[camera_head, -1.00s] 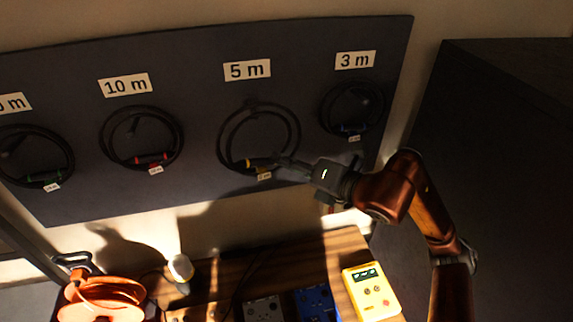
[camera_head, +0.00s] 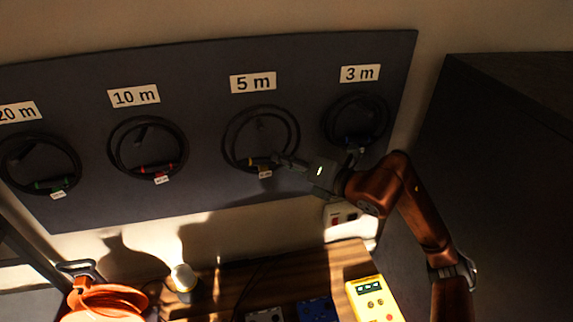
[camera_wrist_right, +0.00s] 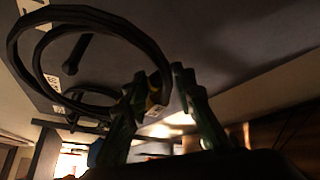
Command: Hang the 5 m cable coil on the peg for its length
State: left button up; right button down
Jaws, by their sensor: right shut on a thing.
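The 5 m cable coil (camera_head: 228,140) is a black loop with a yellow band and a small white tag at its bottom. It is at the dark board below the "5 m" sign (camera_head: 253,82). My right gripper (camera_head: 277,160) is shut on its lower right part, near the yellow band. The wrist view shows the coil (camera_wrist_right: 128,30) held by the right gripper (camera_wrist_right: 160,88). A dark peg (camera_wrist_right: 77,53) shows inside the loop there, with a gap to the cable above it. My left gripper is in neither view.
Other coils hang under their signs: the 3 m coil (camera_head: 327,125) close on the right, the 10 m coil (camera_head: 112,145) and the 20 m coil (camera_head: 5,165) on the left. Below are a wooden desk (camera_head: 235,277), a yellow device (camera_head: 373,300) and an orange reel (camera_head: 105,300).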

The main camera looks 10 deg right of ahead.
jog(key=shift+w+p, duration=0.35)
jog(key=shift+w, duration=2.15)
jog(key=shift+w+f+b, duration=0.55)
jog(key=shift+w, duration=0.15)
jog(key=shift+f+b, duration=0.3)
jog(key=shift+b, duration=0.05)
jog(key=shift+f, duration=0.1)
jog(key=c, duration=2)
grip_release()
jog(key=shift+w, duration=0.1)
jog(key=o, duration=0.3)
jog(key=shift+w+f, duration=0.1)
jog(key=shift+w, duration=0.05)
jog(key=shift+o, duration=0.8)
jog(key=o, duration=1.5)
